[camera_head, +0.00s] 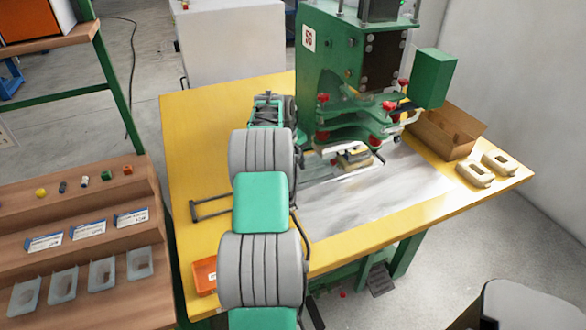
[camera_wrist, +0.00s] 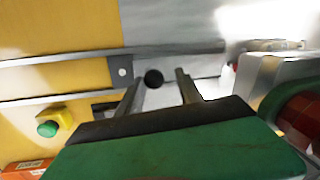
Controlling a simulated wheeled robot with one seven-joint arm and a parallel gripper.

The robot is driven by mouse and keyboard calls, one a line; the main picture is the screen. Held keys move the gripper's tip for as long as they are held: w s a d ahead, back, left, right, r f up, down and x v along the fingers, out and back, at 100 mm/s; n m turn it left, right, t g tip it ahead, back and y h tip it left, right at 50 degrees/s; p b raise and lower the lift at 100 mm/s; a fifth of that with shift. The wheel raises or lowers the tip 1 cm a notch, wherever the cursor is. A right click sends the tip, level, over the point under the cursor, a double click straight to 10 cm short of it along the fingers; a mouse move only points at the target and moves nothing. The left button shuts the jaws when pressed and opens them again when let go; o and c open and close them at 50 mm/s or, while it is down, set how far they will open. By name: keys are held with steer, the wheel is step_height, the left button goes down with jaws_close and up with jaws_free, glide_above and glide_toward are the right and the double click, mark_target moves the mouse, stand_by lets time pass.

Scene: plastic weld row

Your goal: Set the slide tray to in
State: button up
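The knob is by a grey metal plate with a screw (camera_wrist: 122,70), apparently the slide tray's end, between two metal rails (camera_wrist: 60,60). In the head view the rail frame (camera_head: 210,208) sticks out left of my arm. A tan block (camera_head: 354,156) sits under the green press (camera_head: 350,75). My arm hides the gripper and knob there.
The yellow table (camera_head: 200,130) carries a bare metal sheet (camera_head: 380,195), an open cardboard box (camera_head: 445,130) and two cream parts (camera_head: 475,174). A green button on a yellow box (camera_wrist: 52,122) and an orange box (camera_wrist: 25,168) are near my gripper. A wooden rack (camera_head: 80,215) stands left.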

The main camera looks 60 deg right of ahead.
steer(key=shift+o, duration=0.6)
steer(key=shift+w+a, duration=0.1)
steer(key=shift+w, duration=0.05)
steer(key=shift+r, duration=0.1)
steer(key=r, duration=0.2)
steer(key=a+r, duration=0.1)
steer(key=r, duration=0.4)
steer(key=shift+w+a+r, duration=0.15)
steer(key=shift+w+r, duration=0.1)
steer(key=shift+w, duration=0.1)
